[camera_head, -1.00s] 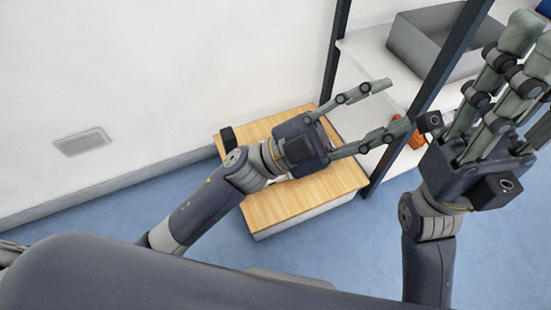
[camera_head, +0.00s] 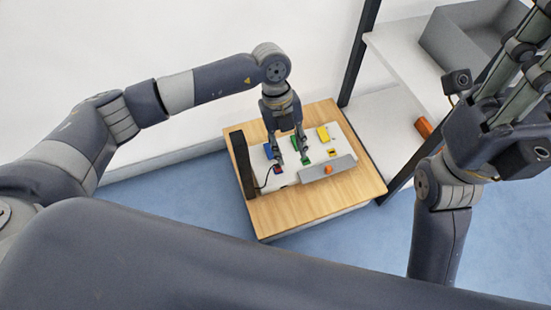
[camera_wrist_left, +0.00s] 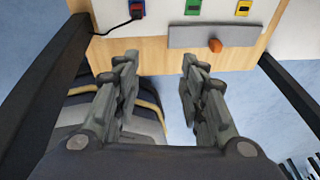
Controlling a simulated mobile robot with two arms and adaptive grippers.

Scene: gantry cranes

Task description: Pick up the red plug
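The red plug (camera_head: 277,169) is small, with a black cable, on the left part of a white panel (camera_head: 290,180) on the wooden table. In the left wrist view the red plug (camera_wrist_left: 138,5) shows at the top edge, partly cut off, by a blue socket. My left gripper (camera_head: 292,160) points down over the panel in the head view, its fingers apart. In the left wrist view the left gripper (camera_wrist_left: 157,60) is open with nothing between the fingers, and the plug lies ahead of them. My right gripper (camera_head: 520,75) is raised at the right, its fingertips cut off.
The panel also carries green (camera_head: 306,160) and yellow (camera_head: 322,134) parts and a grey plate with an orange knob (camera_head: 328,170). A dark upright block (camera_head: 241,165) stands on the table's left. A shelf with a grey bin (camera_head: 465,35) stands at the right.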

